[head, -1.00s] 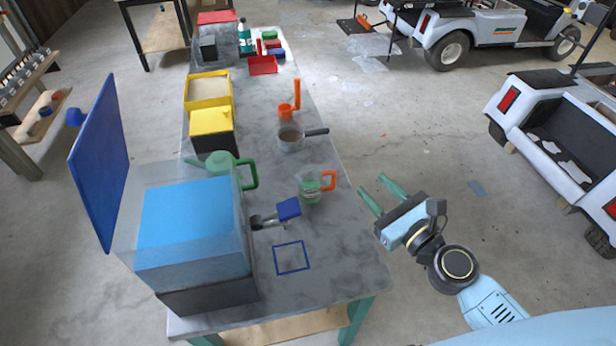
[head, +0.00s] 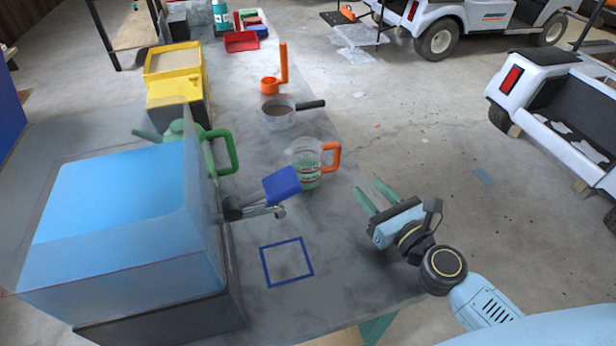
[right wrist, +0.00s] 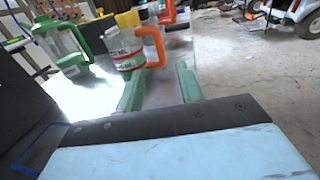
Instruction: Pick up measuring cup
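The measuring cup (head: 307,165) is clear, with green and red markings and an orange handle (head: 332,158) on its right side. It stands upright on the grey bench. My right gripper (head: 371,192) has its two green fingers apart and empty, to the right of and nearer than the cup. In the right wrist view the cup (right wrist: 122,46) stands beyond the spread fingers (right wrist: 160,84), its orange handle to the right. The fingers are not touching it. My left gripper is in neither view now.
A machine with a blue-topped clear cover (head: 115,195) and a blue-handled lever (head: 282,185) stands left of the cup. A green watering can (head: 185,145), a pot (head: 278,115) and an orange scoop (head: 271,85) stand behind. A blue square outline (head: 287,262) marks bare bench in front.

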